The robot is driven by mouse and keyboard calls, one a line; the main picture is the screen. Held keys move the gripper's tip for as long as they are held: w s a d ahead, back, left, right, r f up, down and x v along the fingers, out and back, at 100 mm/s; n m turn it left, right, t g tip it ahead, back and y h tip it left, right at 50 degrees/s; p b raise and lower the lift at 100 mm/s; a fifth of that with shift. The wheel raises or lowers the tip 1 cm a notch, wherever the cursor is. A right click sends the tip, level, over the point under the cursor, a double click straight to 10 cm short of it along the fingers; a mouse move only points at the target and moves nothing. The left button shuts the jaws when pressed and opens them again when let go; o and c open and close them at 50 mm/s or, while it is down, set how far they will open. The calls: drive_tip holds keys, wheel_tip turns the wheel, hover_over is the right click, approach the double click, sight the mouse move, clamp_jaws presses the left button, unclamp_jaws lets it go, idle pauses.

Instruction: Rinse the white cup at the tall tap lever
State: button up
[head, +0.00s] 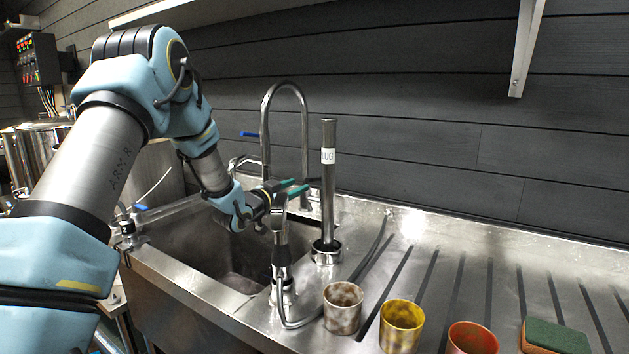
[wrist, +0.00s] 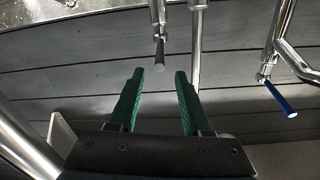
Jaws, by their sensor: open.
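The white cup (head: 343,310), stained brown, stands upright on the drainboard right of the sink, away from my gripper. The tall tap (head: 265,115) is a chrome gooseneck behind the sink; a blue lever (head: 250,134) shows at its left. My gripper (head: 298,187) is open and empty above the sink's right side, near the tap. In the wrist view its green fingers (wrist: 159,72) are apart, and a dark-tipped lever (wrist: 159,50) appears in line with the gap. I cannot tell its depth. A blue lever (wrist: 280,97) on a chrome pipe is to the right.
A tall standpipe with a white label (head: 328,155) rises just right of my gripper. A spray fitting (head: 281,252) with a hose stands in front. A yellow cup (head: 402,327), a red cup (head: 472,338) and a sponge (head: 555,337) sit on the grooved drainboard. The sink (head: 190,290) lies below.

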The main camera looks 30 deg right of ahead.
sight(315, 178)
drive_tip(key=p+x, duration=0.3)
drive_tip(key=x, duration=0.7)
drive_tip(key=shift+w+d, duration=0.1)
clamp_jaws()
idle(1.2)
